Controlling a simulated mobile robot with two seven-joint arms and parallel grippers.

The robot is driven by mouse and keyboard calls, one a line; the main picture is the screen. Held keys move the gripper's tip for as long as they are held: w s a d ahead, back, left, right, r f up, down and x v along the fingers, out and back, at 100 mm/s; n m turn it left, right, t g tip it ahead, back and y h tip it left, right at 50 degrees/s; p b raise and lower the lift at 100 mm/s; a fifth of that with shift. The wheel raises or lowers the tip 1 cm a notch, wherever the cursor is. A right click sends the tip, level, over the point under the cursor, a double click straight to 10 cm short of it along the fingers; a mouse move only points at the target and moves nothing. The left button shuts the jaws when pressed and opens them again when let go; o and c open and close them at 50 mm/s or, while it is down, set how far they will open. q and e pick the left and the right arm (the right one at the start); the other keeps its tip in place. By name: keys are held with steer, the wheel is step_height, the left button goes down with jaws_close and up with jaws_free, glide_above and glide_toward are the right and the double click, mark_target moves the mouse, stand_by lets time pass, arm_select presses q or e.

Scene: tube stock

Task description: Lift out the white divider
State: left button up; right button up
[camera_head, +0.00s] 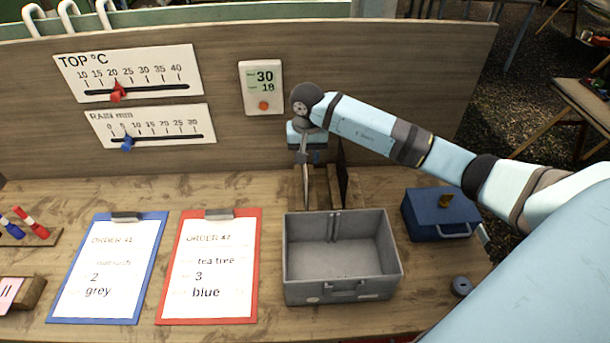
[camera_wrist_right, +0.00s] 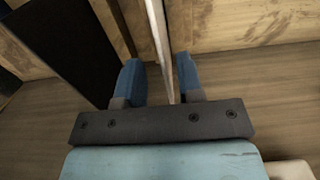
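The white divider (camera_head: 306,186) stands upright, seen nearly edge-on, in a wooden rack (camera_head: 322,196) behind the grey bin. In the right wrist view the divider (camera_wrist_right: 159,40) runs as a thin pale strip between my two blue fingers. My right gripper (camera_head: 306,158) is over it from above; in the wrist view the gripper (camera_wrist_right: 160,82) is open, with a clear gap to the left finger and the divider close to the right finger. I cannot tell whether the right finger touches it. A black divider (camera_head: 342,178) stands to its right, also in the wrist view (camera_wrist_right: 65,45).
A grey bin (camera_head: 342,291) stands empty in front of the rack. A blue box (camera_head: 440,213) is to its right, a dark round object (camera_head: 461,286) nearer. Red (camera_head: 207,320) and blue (camera_head: 92,320) clipboards lie left. A wooden panel (camera_head: 400,80) rises behind.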

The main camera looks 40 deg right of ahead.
steer(key=f, duration=0.3)
steer(key=f+p, duration=0.1)
steer(key=shift+w+a+f, duration=0.15)
steer(key=shift+w, duration=0.1)
jaws_close()
